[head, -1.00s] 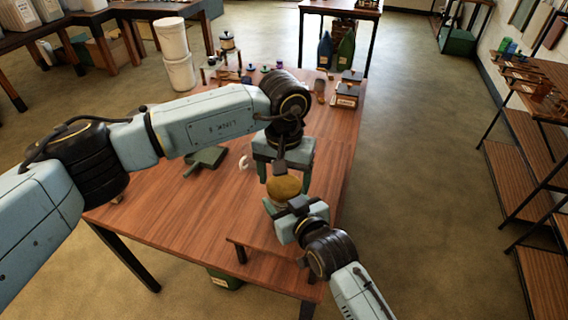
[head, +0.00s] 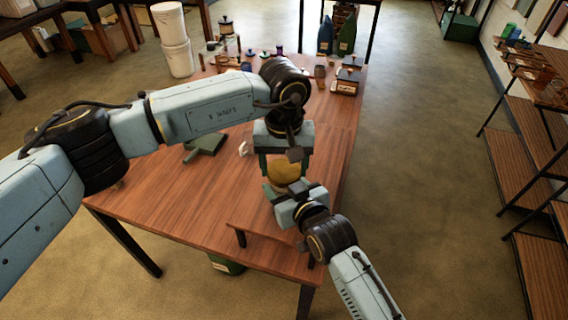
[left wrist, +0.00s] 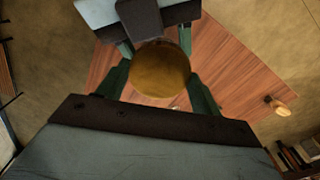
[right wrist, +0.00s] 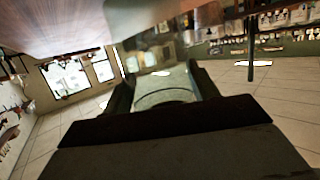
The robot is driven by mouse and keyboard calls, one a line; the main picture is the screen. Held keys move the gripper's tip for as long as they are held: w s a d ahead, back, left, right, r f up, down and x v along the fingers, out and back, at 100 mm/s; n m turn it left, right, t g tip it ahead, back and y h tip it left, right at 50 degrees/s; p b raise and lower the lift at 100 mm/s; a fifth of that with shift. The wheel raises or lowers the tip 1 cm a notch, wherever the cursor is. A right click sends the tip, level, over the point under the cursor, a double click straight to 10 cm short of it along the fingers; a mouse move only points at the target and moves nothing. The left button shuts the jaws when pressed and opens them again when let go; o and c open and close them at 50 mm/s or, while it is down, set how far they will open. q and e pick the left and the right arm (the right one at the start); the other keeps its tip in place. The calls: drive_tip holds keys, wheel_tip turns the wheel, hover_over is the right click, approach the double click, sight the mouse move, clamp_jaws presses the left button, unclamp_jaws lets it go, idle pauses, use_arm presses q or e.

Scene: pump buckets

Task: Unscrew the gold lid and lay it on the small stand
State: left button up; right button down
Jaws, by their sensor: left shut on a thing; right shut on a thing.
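The round gold lid (head: 284,171) faces up near the table's front right. My left gripper (head: 285,166) comes down from above, with one finger on each side of the lid, shut on it. The left wrist view shows the lid (left wrist: 160,70) between the green fingers. My right gripper (head: 289,192) comes in from the front, lower down, shut on the jar under the lid. A pale, glassy jar body (right wrist: 165,90) shows between its fingers in the right wrist view. In the head view the jar is mostly hidden. A low wooden stand (head: 250,213) is at the table's front edge.
A green tool-like block (head: 207,143) and a small white hook-shaped thing (head: 244,149) lie left of the grippers. White buckets (head: 177,45) are stacked at the back left. Small jars and boxes (head: 347,78) line the table's far end.

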use_arm(q)
drive_tip(key=n, duration=0.3)
drive_tip(key=shift+n, duration=0.4)
drive_tip(key=n, duration=0.5)
drive_tip(key=shift+n, duration=0.3)
drive_tip(key=n, duration=0.3)
drive_tip(key=shift+n, duration=0.3)
drive_tip(key=n, duration=0.3)
drive_tip(key=shift+n, duration=0.4)
drive_tip(key=o, duration=1.1)
drive_tip(key=shift+r, duration=0.15)
